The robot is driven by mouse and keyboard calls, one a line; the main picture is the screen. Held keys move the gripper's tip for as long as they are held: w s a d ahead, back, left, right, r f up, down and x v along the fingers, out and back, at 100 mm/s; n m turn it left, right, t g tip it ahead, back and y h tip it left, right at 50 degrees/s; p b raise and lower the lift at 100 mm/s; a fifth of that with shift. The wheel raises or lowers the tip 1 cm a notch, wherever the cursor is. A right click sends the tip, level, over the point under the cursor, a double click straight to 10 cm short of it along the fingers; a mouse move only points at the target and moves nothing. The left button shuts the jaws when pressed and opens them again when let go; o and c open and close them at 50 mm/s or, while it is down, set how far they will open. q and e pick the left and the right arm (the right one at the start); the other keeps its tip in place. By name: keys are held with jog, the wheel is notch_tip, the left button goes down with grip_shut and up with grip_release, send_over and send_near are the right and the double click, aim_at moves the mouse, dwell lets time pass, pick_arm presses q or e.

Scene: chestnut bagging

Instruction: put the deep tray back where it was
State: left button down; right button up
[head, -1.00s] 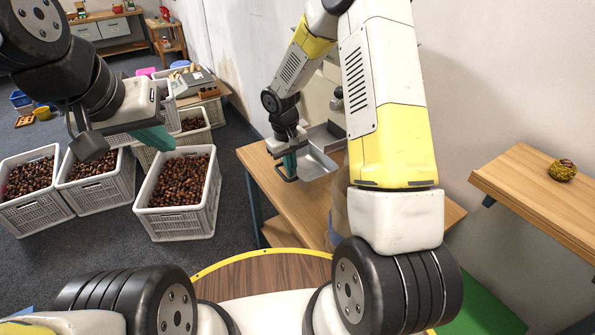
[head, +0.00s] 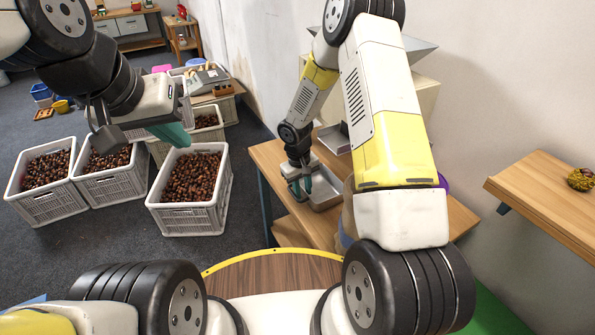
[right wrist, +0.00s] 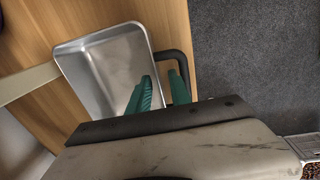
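The deep tray (head: 325,196), shiny metal with a dark loop handle, sits on or just above the wooden table (head: 268,158). It also shows in the right wrist view (right wrist: 100,62), its handle (right wrist: 184,62) at its right side. My right gripper (head: 303,187) is at the tray's handle side. In the right wrist view its teal fingers (right wrist: 161,92) stand apart, one over the tray's inside and one within the handle loop. Contact with the rim cannot be made out. My left gripper (head: 172,134) hangs empty above the crates; its finger gap is not clear.
Another metal tray (head: 333,138) lies farther back on the table. White crates of chestnuts (head: 187,221) stand on the floor at left. A wooden shelf (head: 545,205) with a round patterned object (head: 582,180) is at right. Dark floor lies left of the table.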

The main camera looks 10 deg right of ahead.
jog(key=s+d+r+m+t, duration=0.1)
jog(key=s+r, duration=0.3)
jog(key=r, duration=1)
jog(key=s+d+r+m+t, duration=0.15)
jog(key=s+r, duration=0.25)
jog(key=r, duration=1)
jog(key=s+r+t+y, duration=0.1)
jog(key=s+r, duration=0.4)
jog(key=s, duration=0.3)
jog(key=s+d+r+m+t+y, duration=0.1)
jog(key=s+r+t+y, duration=0.1)
jog(key=s+r, duration=0.3)
jog(key=s, duration=0.3)
jog(key=shift+s+d+r, duration=0.15)
jog(key=shift+d+r, duration=0.15)
